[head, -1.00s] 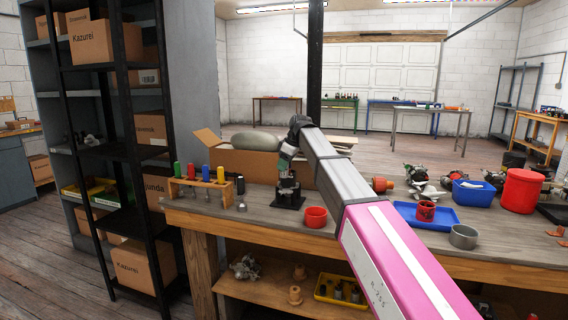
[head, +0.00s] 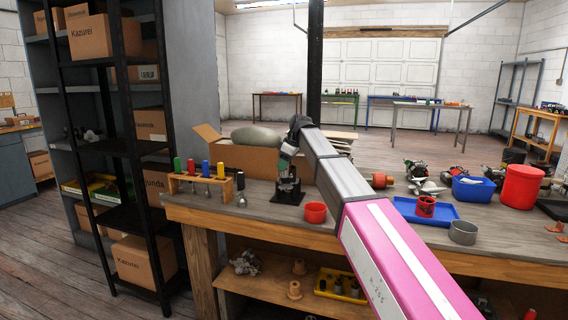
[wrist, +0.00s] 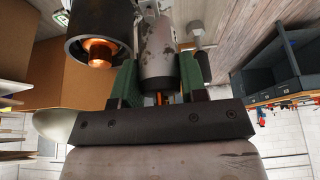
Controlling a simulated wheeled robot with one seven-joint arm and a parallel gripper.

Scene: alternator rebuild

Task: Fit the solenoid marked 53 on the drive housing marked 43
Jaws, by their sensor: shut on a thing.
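My gripper (wrist: 160,82) has green fingers shut on a grey, scuffed cylinder (wrist: 157,50), which I take to be the solenoid. In the head view my gripper (head: 287,160) points down over a black stand (head: 288,196) on the bench, and the held part is hard to make out there. In the wrist view a dark round housing (wrist: 75,48) with a copper-coloured core sits just left of the held cylinder; it seems to be the drive housing on the stand. I cannot tell whether the two touch.
A wooden rack (head: 240,184) of coloured-handled tools stands left of the stand. An open cardboard box (head: 250,160) is behind it.

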